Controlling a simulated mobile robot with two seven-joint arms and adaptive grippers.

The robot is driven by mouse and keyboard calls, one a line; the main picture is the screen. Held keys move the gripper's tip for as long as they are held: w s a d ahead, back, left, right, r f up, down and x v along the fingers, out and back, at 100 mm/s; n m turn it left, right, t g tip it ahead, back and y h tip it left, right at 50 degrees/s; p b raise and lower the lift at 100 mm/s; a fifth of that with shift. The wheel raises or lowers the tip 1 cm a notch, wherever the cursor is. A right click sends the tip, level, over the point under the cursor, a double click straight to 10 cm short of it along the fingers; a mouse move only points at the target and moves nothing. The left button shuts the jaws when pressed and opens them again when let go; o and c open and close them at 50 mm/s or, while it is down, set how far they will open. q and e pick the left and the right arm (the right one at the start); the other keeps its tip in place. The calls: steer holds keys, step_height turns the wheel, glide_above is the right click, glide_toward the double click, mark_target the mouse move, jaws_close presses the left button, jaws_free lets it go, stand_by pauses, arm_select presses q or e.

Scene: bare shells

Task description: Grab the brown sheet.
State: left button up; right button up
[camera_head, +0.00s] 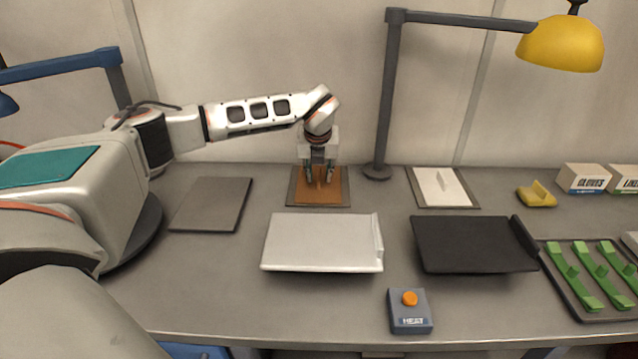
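The brown sheet (318,198) lies flat on a dark grey mat (348,200) at the back middle of the table. My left gripper (319,181) points straight down over it, low at its far part. Its two fingers stand apart, with a brown upright part seeming to show between them. I cannot tell whether they touch the sheet. My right gripper is not in view.
A white sheet (440,192) with an upright tab lies right of the lamp post (387,110). A silver tray (318,242), a black tray (468,245) and an orange-button box (410,318) stand nearer. An empty grey mat (211,204) lies left.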

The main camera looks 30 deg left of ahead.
arm_select(q)
steer(key=shift+c, duration=0.2)
jaws_close()
